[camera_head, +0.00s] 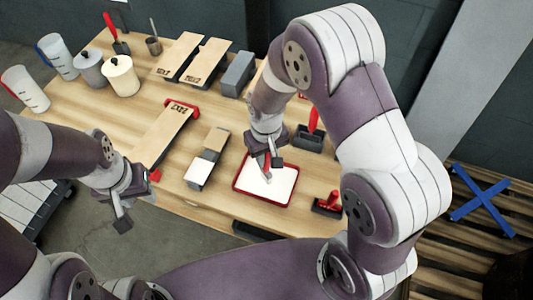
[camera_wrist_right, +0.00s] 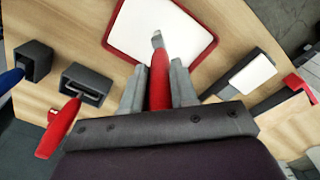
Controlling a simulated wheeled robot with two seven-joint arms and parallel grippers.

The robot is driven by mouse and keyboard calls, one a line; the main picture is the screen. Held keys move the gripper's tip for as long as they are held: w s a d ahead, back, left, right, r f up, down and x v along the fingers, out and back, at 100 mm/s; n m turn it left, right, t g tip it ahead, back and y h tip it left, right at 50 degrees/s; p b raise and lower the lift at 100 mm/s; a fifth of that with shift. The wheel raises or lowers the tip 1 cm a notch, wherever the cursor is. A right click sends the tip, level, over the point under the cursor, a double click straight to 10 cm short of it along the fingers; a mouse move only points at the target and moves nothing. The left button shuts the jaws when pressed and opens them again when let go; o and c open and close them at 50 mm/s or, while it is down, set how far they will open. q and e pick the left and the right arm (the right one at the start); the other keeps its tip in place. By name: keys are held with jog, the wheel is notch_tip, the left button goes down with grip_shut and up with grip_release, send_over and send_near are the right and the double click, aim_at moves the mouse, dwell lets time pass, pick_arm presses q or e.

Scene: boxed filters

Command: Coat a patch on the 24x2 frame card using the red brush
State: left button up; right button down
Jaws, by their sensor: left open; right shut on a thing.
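My right gripper (camera_head: 265,160) is shut on the red brush (camera_wrist_right: 159,82), seen clearly in the right wrist view with its pale tip pointing away. The tip is over the red-rimmed tray (camera_head: 236,184) with a white surface; I cannot tell whether it touches. A long wooden frame card (camera_head: 160,136) lies left of the tray, held by a red clamp (camera_head: 182,105) at its far end; its small label is hard to read. Two similar cards (camera_head: 207,62) lie at the back. My left gripper (camera_head: 134,200) is open and empty off the table's front-left edge.
A small board (camera_head: 199,172), partly white, lies between card and tray. Dark holders with red-handled tools stand at the right (camera_head: 308,138) and front right (camera_head: 326,208). A grey block (camera_head: 238,74), pots (camera_head: 122,76) and white cylinders (camera_head: 26,88) stand farther back.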

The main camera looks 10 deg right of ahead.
dwell(0.4)
notch_tip(320, 180, up, 7)
jog(key=p, duration=0.6)
jog(key=shift+p, duration=0.3)
jog(key=shift+f, duration=0.1)
